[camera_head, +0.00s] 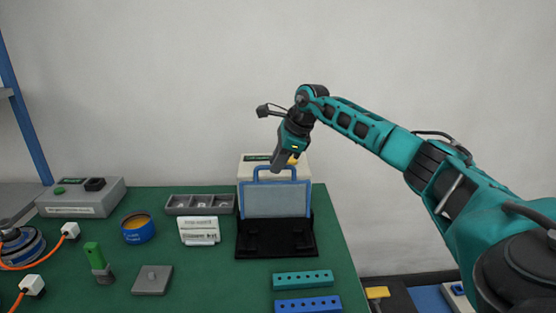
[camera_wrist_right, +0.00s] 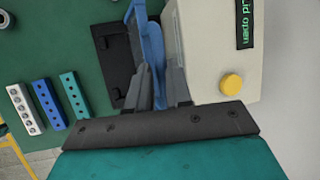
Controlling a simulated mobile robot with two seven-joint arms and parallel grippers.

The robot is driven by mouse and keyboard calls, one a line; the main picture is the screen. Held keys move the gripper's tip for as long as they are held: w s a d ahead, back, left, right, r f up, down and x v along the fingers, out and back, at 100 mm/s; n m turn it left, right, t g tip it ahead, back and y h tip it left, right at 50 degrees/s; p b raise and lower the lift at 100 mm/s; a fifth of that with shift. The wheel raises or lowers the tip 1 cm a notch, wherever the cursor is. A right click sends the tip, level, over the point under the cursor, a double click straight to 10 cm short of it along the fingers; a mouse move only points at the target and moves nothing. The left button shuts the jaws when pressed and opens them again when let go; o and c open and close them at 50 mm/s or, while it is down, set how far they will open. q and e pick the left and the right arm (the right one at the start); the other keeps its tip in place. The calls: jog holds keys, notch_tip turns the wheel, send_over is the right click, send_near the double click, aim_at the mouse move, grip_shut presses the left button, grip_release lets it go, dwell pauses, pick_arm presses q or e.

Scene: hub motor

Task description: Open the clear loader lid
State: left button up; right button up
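The clear loader lid (camera_head: 277,200) is a greyish see-through panel in a blue frame. It stands upright at the back of a black base (camera_head: 275,240), with its blue handle (camera_head: 257,172) on top. The handle also shows in the right wrist view (camera_wrist_right: 151,40). My right gripper (camera_head: 275,166) reaches down to the handle from above. In the right wrist view its two fingers (camera_wrist_right: 160,75) are close together, with the blue handle between them, and look shut on it. My left gripper is in neither view.
A white box (camera_wrist_right: 215,60) with a yellow button (camera_wrist_right: 231,84) and a display reading "lid open" stands right behind the lid. A grey tray (camera_head: 200,204), a white sign (camera_head: 199,231) and teal (camera_head: 303,278) and blue (camera_head: 308,304) hole blocks lie nearby on the green table.

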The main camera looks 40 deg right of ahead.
jog(key=o, duration=0.3)
jog(key=shift+o, duration=0.2)
jog(key=v, duration=1.3)
jog(key=shift+s+f, duration=0.1)
